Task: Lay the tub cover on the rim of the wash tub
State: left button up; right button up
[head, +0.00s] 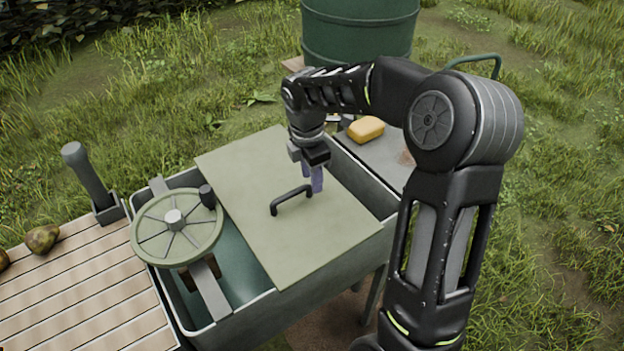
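The tub cover (250,190) is a flat, pale green panel with a dark bar handle (291,199). It lies over the middle and right part of the wash tub (326,268), about level with the rim. I cannot tell whether it touches the rim all round. The left part of the tub is uncovered. My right gripper (312,179) points down at the cover, its purple fingers at the far end of the handle. The fingers are close together; whether they grip the handle is unclear. My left gripper is out of view.
A spoked wheel with a knob (176,227) stands over the tub's open left part. A slatted wooden table (80,290) with a pear (43,239) is at left, beside an upright dark-handled lever (88,178). A yellow sponge-like block (366,129) and a green barrel (358,30) are behind.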

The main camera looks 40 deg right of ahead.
notch_tip(320, 180, up, 10)
jog(key=a, duration=0.1)
jog(key=shift+s, duration=0.25)
dwell(0.5)
